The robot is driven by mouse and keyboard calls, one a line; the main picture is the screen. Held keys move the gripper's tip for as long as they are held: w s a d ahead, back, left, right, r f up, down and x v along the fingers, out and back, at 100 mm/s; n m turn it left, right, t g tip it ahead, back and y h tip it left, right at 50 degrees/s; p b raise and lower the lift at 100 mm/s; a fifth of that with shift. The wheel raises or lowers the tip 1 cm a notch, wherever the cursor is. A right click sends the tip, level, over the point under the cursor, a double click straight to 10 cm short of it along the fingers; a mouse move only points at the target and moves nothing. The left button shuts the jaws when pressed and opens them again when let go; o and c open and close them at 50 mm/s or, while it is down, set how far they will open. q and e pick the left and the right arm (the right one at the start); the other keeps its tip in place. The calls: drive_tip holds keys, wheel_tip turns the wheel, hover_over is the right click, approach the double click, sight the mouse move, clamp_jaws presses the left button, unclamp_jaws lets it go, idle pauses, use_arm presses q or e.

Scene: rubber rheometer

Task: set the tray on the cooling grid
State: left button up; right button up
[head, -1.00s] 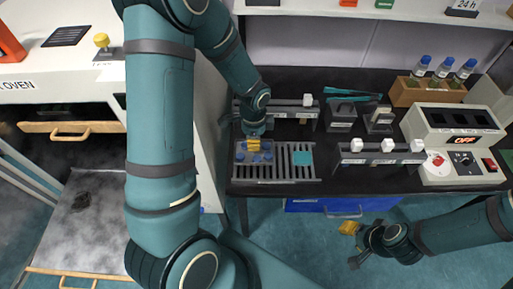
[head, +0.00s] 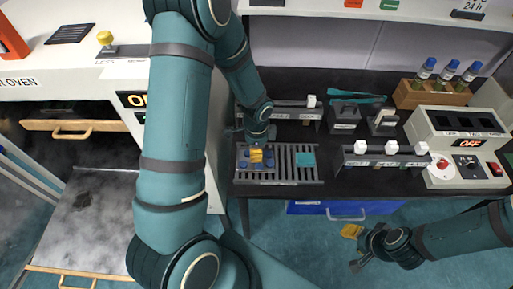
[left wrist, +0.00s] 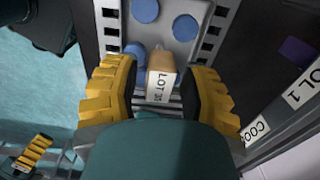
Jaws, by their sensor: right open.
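The grey tray (head: 242,164) with blue discs lies on the left part of the slatted cooling grid (head: 297,176). In the left wrist view the tray (left wrist: 168,8) shows its discs and a tan handle block (left wrist: 160,62) with a "LOT" label. My left gripper (left wrist: 160,92) is over the tray with its yellow fingers on both sides of the handle, a gap showing on each side. It is open; in the head view it (head: 257,148) partly hides the tray. My right gripper (head: 352,248) is open and empty in front of the bench, above the floor.
A rack with white knobs (head: 385,158) and a switch box reading OFF (head: 465,150) stand to the right, with a bottle holder (head: 432,95) behind. The open oven (head: 70,120) is at left.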

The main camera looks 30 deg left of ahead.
use_arm(q)
drive_tip(key=shift+r, duration=0.2)
wheel_tip(320, 180, up, 12)
drive_tip(key=p, duration=0.2)
drive_tip(key=s+d+f+n+h, duration=0.1)
drive_tip(key=s+d+f+n, duration=0.1)
drive_tip(key=d+f+n, duration=0.2)
drive_tip(key=s+d+f+n+t+h, duration=0.1)
drive_tip(key=s+d+f+n, duration=0.2)
drive_tip(key=d+f+n, duration=0.2)
drive_tip(key=s+d+f+n+t+h, duration=0.1)
drive_tip(key=s+d+f+n, duration=0.2)
drive_tip(key=d+f, duration=0.3)
drive_tip(key=d+n, duration=0.1)
drive_tip(key=d, duration=0.1)
drive_tip(key=shift+d+f+n+h, duration=0.3)
drive_tip(key=shift+d+f+h, duration=0.05)
drive_tip(key=shift+f+h, duration=0.05)
